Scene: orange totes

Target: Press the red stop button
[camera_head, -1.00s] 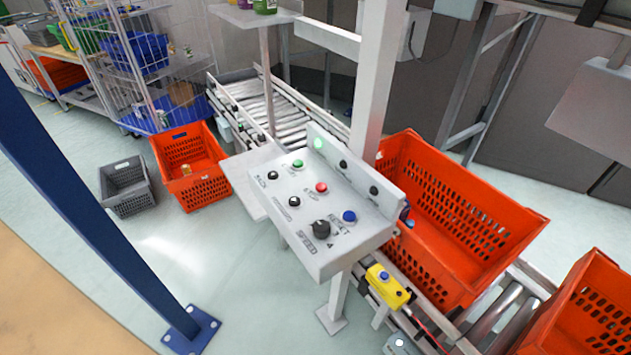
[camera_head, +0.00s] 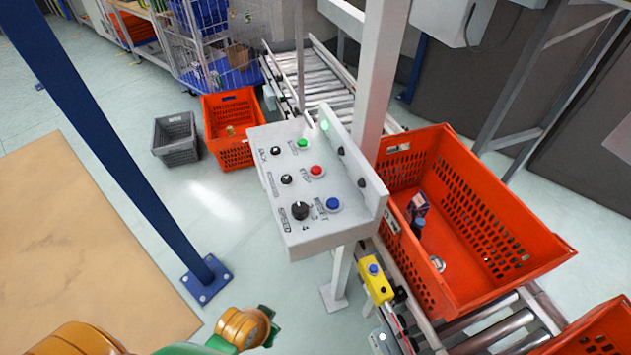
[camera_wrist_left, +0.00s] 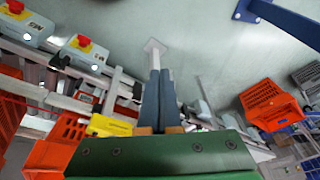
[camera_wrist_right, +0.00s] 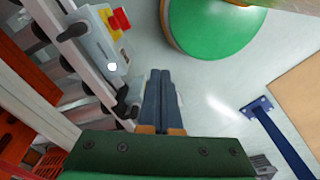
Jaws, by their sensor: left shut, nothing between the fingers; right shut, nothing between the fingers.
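The grey control panel (camera_head: 277,220) stands on a post in the middle of the head view. Its red button (camera_head: 317,170), with a label beside it, sits between a green button (camera_head: 302,143) and a blue button (camera_head: 333,203). Nothing covers it. Neither gripper shows in the head view; only a green and gold arm link of mine enters at the bottom left. My left gripper (camera_wrist_left: 161,76) is shut and empty in the left wrist view, over floor and conveyor parts. My right gripper (camera_wrist_right: 160,76) is shut and empty in the right wrist view, beside the conveyor.
Black knobs (camera_head: 300,210) share the panel. An orange tote (camera_head: 500,235) with small items stands on the conveyor behind it. A yellow box with a blue button (camera_head: 376,280) is below. Red mushroom buttons on boxes show in the left wrist view (camera_wrist_left: 84,43) and right wrist view (camera_wrist_right: 119,18).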

